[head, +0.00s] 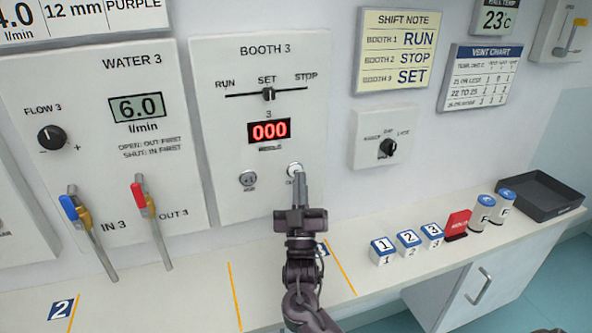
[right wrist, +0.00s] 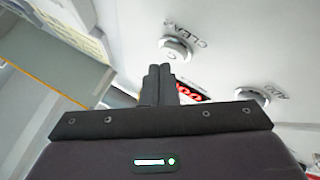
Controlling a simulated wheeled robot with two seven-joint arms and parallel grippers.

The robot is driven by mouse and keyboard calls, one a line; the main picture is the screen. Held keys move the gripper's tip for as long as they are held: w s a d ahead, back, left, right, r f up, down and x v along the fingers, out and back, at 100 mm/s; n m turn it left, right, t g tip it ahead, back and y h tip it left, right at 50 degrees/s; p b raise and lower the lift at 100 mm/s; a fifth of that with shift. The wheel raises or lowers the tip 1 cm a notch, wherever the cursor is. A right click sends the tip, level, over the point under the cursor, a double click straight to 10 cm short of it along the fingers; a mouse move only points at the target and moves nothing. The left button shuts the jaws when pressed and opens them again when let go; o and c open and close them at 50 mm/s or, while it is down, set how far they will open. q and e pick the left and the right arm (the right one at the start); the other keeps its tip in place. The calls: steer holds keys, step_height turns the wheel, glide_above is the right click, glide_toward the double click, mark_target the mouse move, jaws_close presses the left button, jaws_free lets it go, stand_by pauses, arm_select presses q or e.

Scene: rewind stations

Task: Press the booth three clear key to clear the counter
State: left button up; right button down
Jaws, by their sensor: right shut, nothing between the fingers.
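The Booth 3 panel (head: 231,205) is on the wall, with a red counter display (head: 269,130) reading 000. Its round clear key (head: 293,167) is at the lower right, partly covered by my right gripper (head: 299,176). In the right wrist view the clear key (right wrist: 176,50) shows whole, labelled CLEAR. My right gripper's fingertips (right wrist: 160,70) are shut and empty. They look close to the key but apart from it in that view. The display shows partly behind the fingers. My left gripper is out of view.
A second round key (head: 248,179) is left of the clear key. The slider (head: 268,94) stands at SET. The Water 3 panel (head: 105,150) with two valve handles is to the left. Numbered blocks (head: 383,251) and a black tray (head: 540,196) are on the counter at right.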

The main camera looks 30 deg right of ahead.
steer(key=shift+s, duration=0.2)
steer(key=shift+s, duration=0.1)
steer(key=s+p, duration=0.1)
steer(key=s, duration=0.1)
steer(key=s+a+p, duration=0.1)
steer(key=s, duration=0.1)
steer(key=shift+s+a, duration=0.15)
steer(key=shift+s, duration=0.2)
stand_by(0.8)
